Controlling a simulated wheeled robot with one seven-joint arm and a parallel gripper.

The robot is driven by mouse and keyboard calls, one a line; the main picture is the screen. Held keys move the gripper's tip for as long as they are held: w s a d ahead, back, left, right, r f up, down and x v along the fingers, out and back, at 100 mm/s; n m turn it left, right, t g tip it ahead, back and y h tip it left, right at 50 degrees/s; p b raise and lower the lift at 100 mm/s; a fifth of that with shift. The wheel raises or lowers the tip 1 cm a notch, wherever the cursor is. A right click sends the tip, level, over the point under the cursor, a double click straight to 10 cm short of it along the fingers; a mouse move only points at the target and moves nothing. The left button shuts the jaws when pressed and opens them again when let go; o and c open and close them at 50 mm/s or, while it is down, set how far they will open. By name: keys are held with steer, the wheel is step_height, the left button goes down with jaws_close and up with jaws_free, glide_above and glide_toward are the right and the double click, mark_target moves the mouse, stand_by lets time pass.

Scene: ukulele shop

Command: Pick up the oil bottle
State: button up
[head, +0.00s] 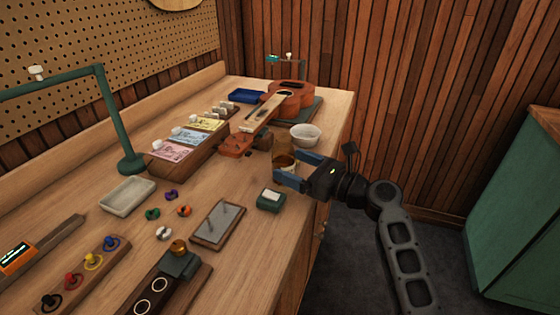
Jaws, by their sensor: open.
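An amber bottle (283,146), which appears to be the oil bottle, stands upright near the right edge of the wooden workbench (235,262). A pale label shows low on it. My gripper (286,165) reaches in from the right, level, with its blue fingers open. The bottle is at the fingertips and looks to be between them. The near finger hides its lower part, and I cannot tell whether either finger touches it.
A white bowl (305,134) stands just behind the bottle. A ukulele (287,97) lies farther back, its headstock left of the bottle. A small green box (271,201) sits in front of my gripper. A framed tray (218,225) and a green lamp stand (131,163) are left.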

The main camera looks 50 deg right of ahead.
mark_target(278, 159)
steer(key=w, duration=0.5)
steer(key=shift+w+a+p, duration=0.15)
steer(key=shift+a+p, duration=0.15)
steer(key=shift+p, duration=0.05)
steer(key=c, duration=1.2)
